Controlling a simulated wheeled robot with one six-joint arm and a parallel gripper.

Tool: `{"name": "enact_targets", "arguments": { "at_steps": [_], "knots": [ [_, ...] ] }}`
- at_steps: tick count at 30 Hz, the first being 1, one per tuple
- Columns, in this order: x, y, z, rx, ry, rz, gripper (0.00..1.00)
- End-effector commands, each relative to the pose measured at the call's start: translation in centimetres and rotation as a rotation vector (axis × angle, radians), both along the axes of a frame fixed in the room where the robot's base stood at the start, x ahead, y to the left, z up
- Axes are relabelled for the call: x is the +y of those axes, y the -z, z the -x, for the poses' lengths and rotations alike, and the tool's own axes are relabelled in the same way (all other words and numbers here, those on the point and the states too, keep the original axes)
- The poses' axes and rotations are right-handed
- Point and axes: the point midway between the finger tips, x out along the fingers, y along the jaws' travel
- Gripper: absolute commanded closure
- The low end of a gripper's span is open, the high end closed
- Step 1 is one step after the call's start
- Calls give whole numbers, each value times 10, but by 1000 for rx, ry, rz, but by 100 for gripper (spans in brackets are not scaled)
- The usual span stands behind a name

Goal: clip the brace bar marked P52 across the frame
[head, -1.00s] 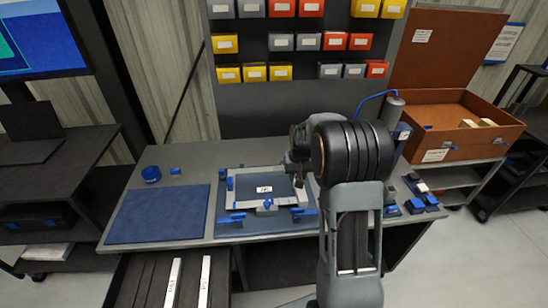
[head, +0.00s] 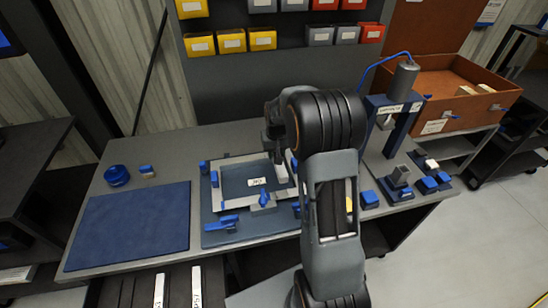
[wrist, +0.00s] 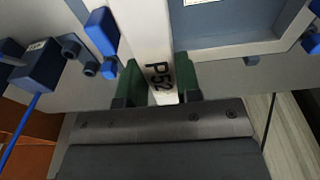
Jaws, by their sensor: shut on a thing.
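The brace bar (wrist: 145,28), pale and marked P52, is between the green pads of my gripper (wrist: 155,88) in the wrist view. My gripper is shut on it near the marked end, and the bar runs away towards the top edge. In the head view my gripper (head: 275,152) is over the right side of the pale frame (head: 232,208), largely hidden by my arm. The frame lies on a blue base on the bench, with blue clips (head: 221,223) around it. A blue clip (wrist: 101,32) is close beside the bar in the wrist view. I cannot tell whether the bar touches the frame.
A blue mat (head: 130,226) lies left of the frame. A press-like stand (head: 382,125) and small blue blocks (head: 428,185) are to the right. An open brown box (head: 455,125) is behind them. Pale labelled bars (head: 196,288) lie in a drawer below.

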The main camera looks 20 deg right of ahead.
Motion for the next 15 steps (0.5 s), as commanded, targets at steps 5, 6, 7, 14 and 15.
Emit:
{"name": "enact_targets", "arguments": {
  "at_steps": [5, 6, 7, 14, 15],
  "knots": [
    [-1, 13, 0, -1, 1, 0, 95],
    [-1, 15, 0, -1, 1, 0, 95],
    [-1, 16, 0, -1, 2, 0, 95],
    [-2, 29, 0, 0, 4, 0, 95],
    [-2, 33, 0, 0, 4, 0, 95]
  ]
}}
